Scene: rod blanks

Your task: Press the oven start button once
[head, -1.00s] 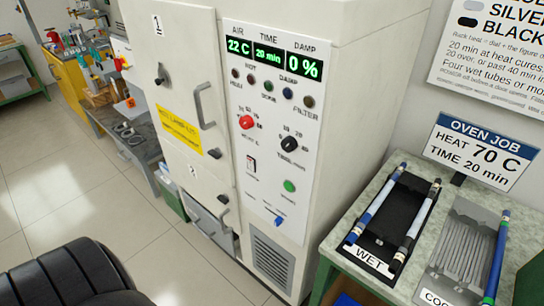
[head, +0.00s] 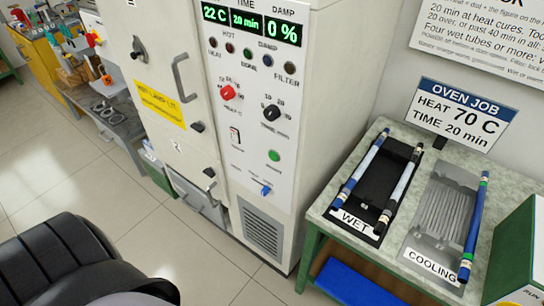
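The oven (head: 340,90) stands upright in the middle with a white control panel (head: 250,165). A round green button (head: 274,156) sits on the panel's lower right; its label is too small to read. Above it are a red knob (head: 228,92) and a black knob (head: 271,112). The displays (head: 250,21) read 22 C, 20 min and 0 %. Neither gripper is in view, and nothing touches the green button.
A bench (head: 330,205) on the right holds a black WET tray (head: 377,180) and a grey COOLING tray (head: 450,210), with blue-and-white and blue rods. A sign (head: 461,115) reads HEAT 70 C, TIME 20 min. Floor (head: 150,225) before the oven looks clear.

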